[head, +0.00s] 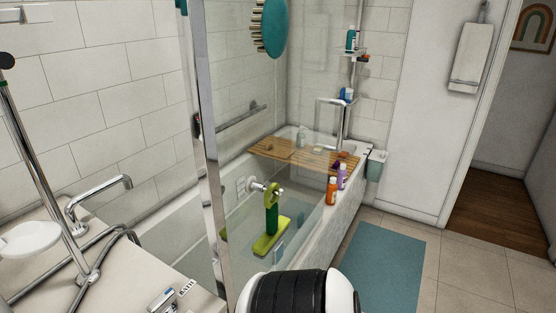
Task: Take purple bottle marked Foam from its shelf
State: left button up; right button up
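A small purple bottle (342,176) with a white cap stands upright on the near right end of the bathtub rim, beside an orange bottle (332,190). Its label is too small to read, so I cannot tell if it is marked Foam. Small bottles, among them a teal one (351,41), stand on the corner shelves (352,53) above the far end of the tub; I see no clearly purple one there. Neither of my grippers is in view.
A wooden bath tray (285,151) spans the tub. A glass panel's metal post (211,185) rises at the left. Floor around the blue mat (383,268) is clear.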

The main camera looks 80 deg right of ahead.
aim_at(342, 176)
jog(key=k+l+z, duration=0.8)
jog(key=z, duration=1.85)
jog(key=i+l+u, duration=0.15)
jog(key=u, duration=0.3)
jog(key=i+l+u, duration=0.15)
jog(key=u, duration=0.35)
jog(key=i+l+u, duration=0.1)
jog(key=l+u, duration=0.35)
jog(key=j, duration=0.1)
